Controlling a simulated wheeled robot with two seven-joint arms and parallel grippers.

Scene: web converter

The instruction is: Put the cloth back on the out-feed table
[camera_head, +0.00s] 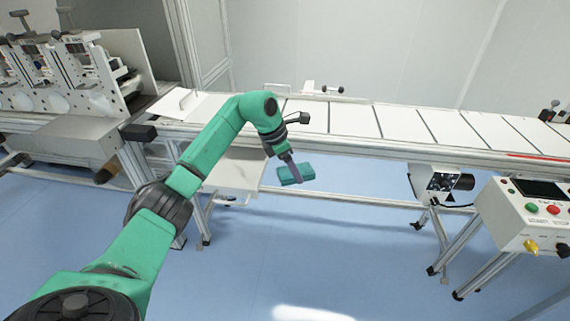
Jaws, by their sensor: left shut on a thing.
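My left gripper (296,172) is shut on a folded teal cloth (288,177). It holds the cloth in the air in front of the conveyor, with blue floor showing behind it. A small white table (232,172) stands low under the conveyor's near side, left of the cloth and partly hidden by my left arm. The cloth appears apart from this table. I cannot tell for sure whether this table or the long conveyor (400,148) is the out-feed table. My right gripper is not in view.
The conveyor carries a row of white panels (355,117) across the view. A white control box (527,212) with buttons stands at the right, and a small motor unit (438,183) hangs under the conveyor. The converter machine (75,80) is at the left. The near floor is clear.

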